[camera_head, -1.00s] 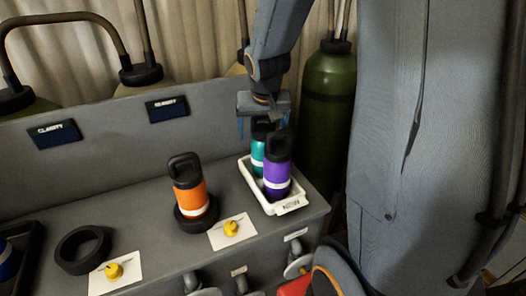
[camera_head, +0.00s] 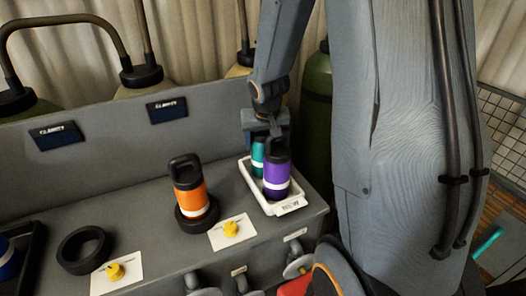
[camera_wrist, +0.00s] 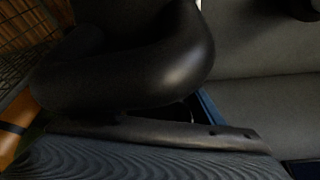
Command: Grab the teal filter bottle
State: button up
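The teal filter bottle (camera_head: 258,158) stands upright at the back of a white tray (camera_head: 248,183), partly hidden by the purple bottle (camera_head: 276,172) in front of it. My gripper (camera_head: 264,134) is low over the teal bottle's top, pointing down. Its fingertips and the teal bottle's cap are largely hidden in the head view. In the wrist view a large black rounded shape fills the middle, very close, with a sliver of blue beside it. Whether the fingers touch the bottle cannot be told.
An orange bottle (camera_head: 190,196) stands in a black ring left of the tray. An empty black ring (camera_head: 84,250) lies farther left. Two white cards with yellow pieces lie along the front. A green tank (camera_head: 316,130) stands behind the bench's right end.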

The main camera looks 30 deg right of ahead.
jog(key=c, duration=1)
jog(key=shift+r, duration=0.1)
